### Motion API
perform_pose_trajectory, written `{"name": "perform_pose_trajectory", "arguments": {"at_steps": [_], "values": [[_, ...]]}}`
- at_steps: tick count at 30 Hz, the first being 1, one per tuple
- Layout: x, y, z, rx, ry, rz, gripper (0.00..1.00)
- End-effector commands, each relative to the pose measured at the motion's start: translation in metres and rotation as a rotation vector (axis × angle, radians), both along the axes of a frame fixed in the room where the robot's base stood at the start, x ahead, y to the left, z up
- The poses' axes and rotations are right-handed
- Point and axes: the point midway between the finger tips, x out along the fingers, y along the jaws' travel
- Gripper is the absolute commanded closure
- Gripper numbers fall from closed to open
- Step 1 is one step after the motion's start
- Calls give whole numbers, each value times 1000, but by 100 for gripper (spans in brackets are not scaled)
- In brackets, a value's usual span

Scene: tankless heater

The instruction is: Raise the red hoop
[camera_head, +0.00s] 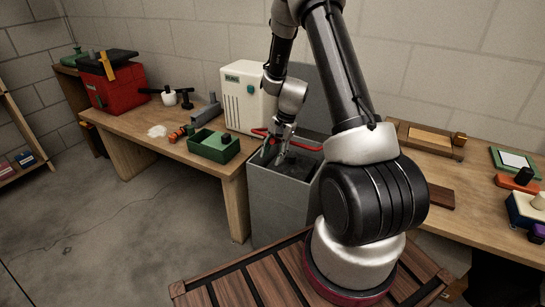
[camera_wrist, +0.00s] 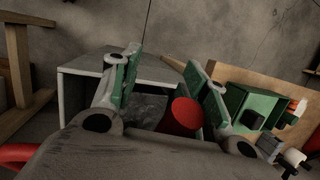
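A red hoop (camera_head: 305,147) shows at the top of a grey open-topped box (camera_head: 262,205). Its other visible part is left of my gripper, and its middle is hidden behind the gripper. My gripper (camera_head: 276,158) points down at the box opening. In the wrist view, my gripper (camera_wrist: 165,85) has its two green-padded fingers wide apart. A thick red piece (camera_wrist: 180,117), seemingly part of the hoop, shows between the fingers, nearer the right one. More red shows at the lower left edge. I cannot tell whether a finger touches the hoop.
A white heater unit (camera_head: 243,97) stands behind the box. The left bench (camera_head: 140,122) holds a green tray (camera_head: 214,146), a red toolbox (camera_head: 110,85) and small parts. A right bench (camera_head: 470,195) holds several blocks. Open floor lies at the left front.

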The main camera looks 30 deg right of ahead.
Motion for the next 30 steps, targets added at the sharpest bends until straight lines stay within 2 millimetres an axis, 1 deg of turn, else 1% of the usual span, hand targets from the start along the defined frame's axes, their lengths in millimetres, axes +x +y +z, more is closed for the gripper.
{"name": "perform_pose_trajectory", "arguments": {"at_steps": [24,30], "values": [[2,-30,56,0,4,-1,58],[2,-35,67,1,7,0,58]]}}
